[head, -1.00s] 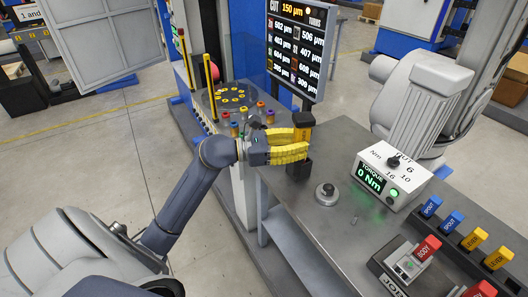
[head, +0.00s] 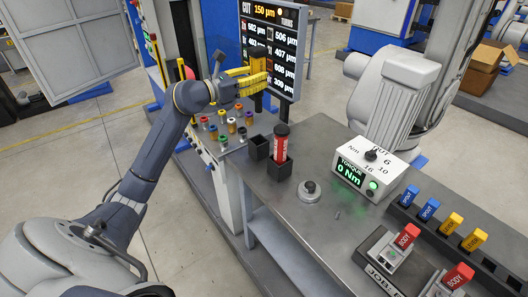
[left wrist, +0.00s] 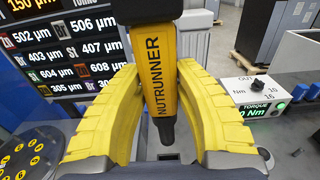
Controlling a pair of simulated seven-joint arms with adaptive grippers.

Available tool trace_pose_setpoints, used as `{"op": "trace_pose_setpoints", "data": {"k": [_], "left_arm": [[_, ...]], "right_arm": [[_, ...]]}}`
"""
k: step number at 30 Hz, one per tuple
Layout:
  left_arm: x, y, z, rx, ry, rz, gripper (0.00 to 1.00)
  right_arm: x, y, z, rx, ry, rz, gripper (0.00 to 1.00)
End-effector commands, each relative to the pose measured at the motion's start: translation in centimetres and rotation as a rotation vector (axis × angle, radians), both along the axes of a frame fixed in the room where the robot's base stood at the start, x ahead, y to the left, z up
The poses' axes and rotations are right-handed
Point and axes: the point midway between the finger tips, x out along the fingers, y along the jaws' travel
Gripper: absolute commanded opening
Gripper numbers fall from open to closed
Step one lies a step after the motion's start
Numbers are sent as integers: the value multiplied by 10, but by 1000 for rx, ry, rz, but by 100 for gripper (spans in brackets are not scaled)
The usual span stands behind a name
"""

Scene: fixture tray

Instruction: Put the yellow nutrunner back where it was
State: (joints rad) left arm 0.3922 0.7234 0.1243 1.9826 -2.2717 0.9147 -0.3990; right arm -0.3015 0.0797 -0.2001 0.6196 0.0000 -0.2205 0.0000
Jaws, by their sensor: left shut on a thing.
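My left gripper (head: 252,78) is shut on the yellow nutrunner (left wrist: 163,75), raised in front of the screen in the head view. In the left wrist view the nutrunner hangs between my yellow fingers (left wrist: 160,100), its lettering readable and its dark tip pointing down. My right gripper is not in view.
A red tool (head: 281,146) stands upright in a holder beside the empty one. A round metal piece (head: 310,191), a torque box (head: 372,166) and a rack of coloured blocks (head: 440,225) occupy the table. The screen (head: 268,45) is close behind my gripper.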

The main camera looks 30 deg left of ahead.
Motion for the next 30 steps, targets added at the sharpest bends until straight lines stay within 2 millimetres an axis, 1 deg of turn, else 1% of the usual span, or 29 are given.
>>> {"op": "trace_pose_setpoints", "data": {"k": [2,5,15,21,24,30], "left_arm": [[1,4,1,0,-2,9,0],[2,6,-9,-2,1,13,0],[2,6,-79,-4,3,15,0],[2,6,-117,-3,0,15,0],[2,6,-132,-3,1,14,0],[2,6,-148,0,-2,15,0]], "right_arm": [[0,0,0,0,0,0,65],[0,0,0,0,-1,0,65],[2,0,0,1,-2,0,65],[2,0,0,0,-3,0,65],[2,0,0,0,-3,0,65],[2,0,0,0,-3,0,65]]}}
